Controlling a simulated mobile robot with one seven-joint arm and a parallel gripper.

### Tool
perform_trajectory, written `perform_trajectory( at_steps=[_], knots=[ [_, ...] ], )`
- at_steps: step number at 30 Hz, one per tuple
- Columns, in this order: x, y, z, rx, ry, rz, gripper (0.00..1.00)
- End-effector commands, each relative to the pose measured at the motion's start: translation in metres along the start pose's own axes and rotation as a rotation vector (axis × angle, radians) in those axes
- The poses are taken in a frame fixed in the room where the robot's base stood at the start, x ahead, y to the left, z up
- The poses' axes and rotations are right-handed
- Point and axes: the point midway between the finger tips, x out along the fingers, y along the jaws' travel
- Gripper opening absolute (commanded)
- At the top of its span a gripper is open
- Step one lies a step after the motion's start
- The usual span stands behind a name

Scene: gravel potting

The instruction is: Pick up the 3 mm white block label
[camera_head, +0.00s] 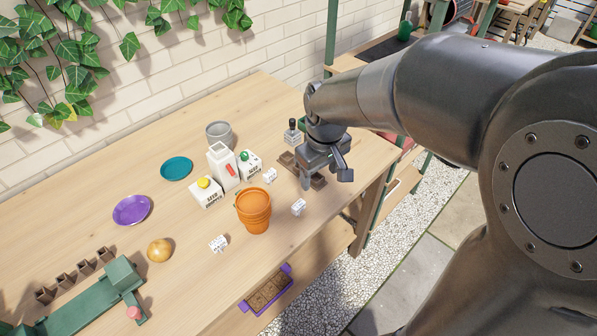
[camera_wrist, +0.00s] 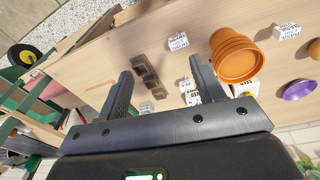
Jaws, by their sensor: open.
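Several small white block labels with dark print stand on the wooden table. In the head view one is right of the orange pots (camera_head: 298,206), one behind them (camera_head: 270,175), and one to their front left (camera_head: 219,243). The wrist view shows a block label (camera_wrist: 178,40) beyond my fingertips and another (camera_wrist: 286,30) at the far right. The print is too small for me to tell which reads 3 mm. My gripper (camera_head: 326,180) is open above the table's right part, its fingers apart and empty in the wrist view (camera_wrist: 160,72).
Stacked orange pots (camera_head: 254,212) stand close to the labels. A dark brown tray (camera_wrist: 146,72) lies below my fingers. White containers (camera_head: 222,165), a metal pot (camera_head: 219,134) and a purple saucer (camera_head: 132,210) are further left. The table's right edge is near my gripper.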

Motion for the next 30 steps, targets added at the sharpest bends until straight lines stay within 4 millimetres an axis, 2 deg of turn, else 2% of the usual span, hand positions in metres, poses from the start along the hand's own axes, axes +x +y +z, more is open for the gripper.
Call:
perform_trajectory(
  at_steps=[1,3,6,10,14,22,30],
  knots=[
    [0.015,-0.005,-0.009,-0.039,-0.024,-0.015,0.62],
    [0.031,-0.011,-0.020,-0.090,-0.048,-0.030,0.62],
    [0.051,-0.018,-0.032,-0.149,-0.075,-0.049,0.62],
    [0.068,-0.026,-0.041,-0.199,-0.097,-0.066,0.62],
    [0.078,-0.029,-0.043,-0.217,-0.106,-0.073,0.62],
    [0.118,-0.031,-0.038,-0.218,-0.108,-0.074,0.62],
    [0.140,-0.032,-0.035,-0.218,-0.107,-0.073,0.62]
  ],
)
